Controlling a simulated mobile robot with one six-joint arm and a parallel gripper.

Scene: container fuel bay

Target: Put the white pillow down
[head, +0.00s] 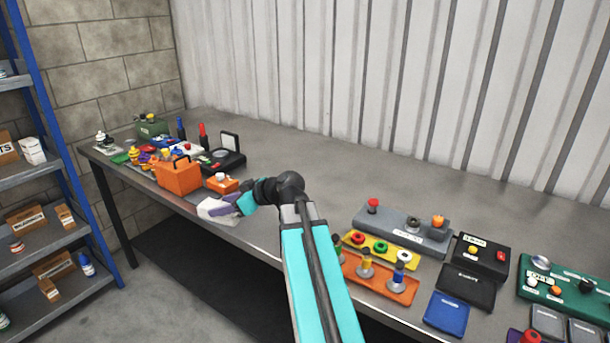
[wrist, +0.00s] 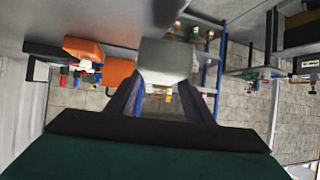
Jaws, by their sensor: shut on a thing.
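The white pillow (head: 214,210) is a small pale block at the front edge of the grey bench, left of the middle in the head view. My gripper (head: 229,201) is shut on it, with purple-grey fingers at its right side. In the wrist view the pillow (wrist: 168,60) shows as a pale grey-white block between the tips of the two fingers (wrist: 160,92). I cannot tell whether its underside touches the bench top. My arm hides part of the bench in front.
An orange toolbox (head: 178,177) and a small orange box (head: 222,184) stand just behind and left of the pillow. Clear bench top (head: 330,185) lies behind my arm. Orange (head: 375,284) and yellow trays with knobs sit to the right. A blue shelf rack (head: 50,120) stands left.

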